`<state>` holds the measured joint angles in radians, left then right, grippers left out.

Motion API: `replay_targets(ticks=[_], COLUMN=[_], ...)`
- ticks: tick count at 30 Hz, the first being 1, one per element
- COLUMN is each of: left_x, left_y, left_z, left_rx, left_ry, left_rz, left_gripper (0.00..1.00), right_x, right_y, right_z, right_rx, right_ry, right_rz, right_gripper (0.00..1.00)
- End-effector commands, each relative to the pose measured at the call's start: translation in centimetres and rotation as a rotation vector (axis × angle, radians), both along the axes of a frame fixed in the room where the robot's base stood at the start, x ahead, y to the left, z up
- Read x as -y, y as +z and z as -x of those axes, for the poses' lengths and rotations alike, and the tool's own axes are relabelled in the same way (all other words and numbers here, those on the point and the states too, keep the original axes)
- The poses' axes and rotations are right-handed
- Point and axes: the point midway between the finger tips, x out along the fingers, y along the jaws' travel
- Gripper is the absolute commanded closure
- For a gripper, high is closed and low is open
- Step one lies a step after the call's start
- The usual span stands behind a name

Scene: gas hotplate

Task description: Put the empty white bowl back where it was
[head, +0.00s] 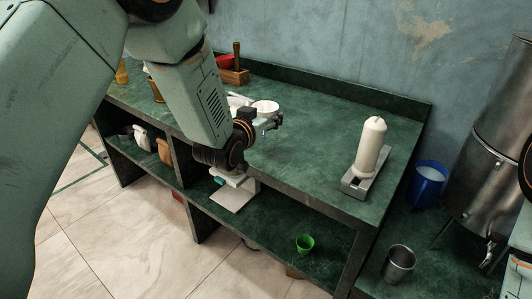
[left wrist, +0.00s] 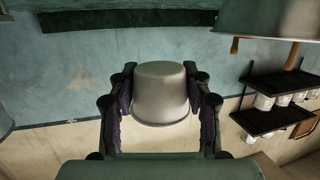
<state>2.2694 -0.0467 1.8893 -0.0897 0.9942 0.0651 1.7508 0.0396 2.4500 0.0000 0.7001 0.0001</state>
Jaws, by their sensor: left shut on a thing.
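The white bowl (head: 265,107) is in the head view, at the middle of the green counter (head: 310,135). My left gripper (head: 270,122) is at its near side and partly covers it. My right gripper is not in view.
A white cylinder (head: 370,145) stands on a grey stand to the right. A wooden box (head: 233,76) with a red bowl (head: 226,62) is at the back. A green cup (head: 305,243) is on the lower shelf. The counter between bowl and cylinder is clear.

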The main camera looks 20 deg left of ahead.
Motion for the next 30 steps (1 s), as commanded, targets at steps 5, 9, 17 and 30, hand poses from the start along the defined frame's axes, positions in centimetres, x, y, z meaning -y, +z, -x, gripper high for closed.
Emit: replay_targets(ticks=[5,9,17,30], left_x=[-0.1,-0.2,-0.1,0.0], left_y=[-3.9,-5.3,-7.8,-9.4], left_z=[0.0,0.0,0.1,0.1], left_rx=[-0.005,-0.003,-0.005,-0.002], left_ry=[-0.001,0.001,0.002,0.003], left_rz=[0.000,-0.001,0.000,-0.001], left_gripper=[0.83,0.83,0.83,0.83], right_x=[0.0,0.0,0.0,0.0], right_y=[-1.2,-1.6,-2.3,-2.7], right_z=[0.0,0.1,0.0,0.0], right_rx=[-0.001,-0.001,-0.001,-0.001], right_ry=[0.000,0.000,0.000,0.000], right_rz=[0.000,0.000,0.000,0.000], right_gripper=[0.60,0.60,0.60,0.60])
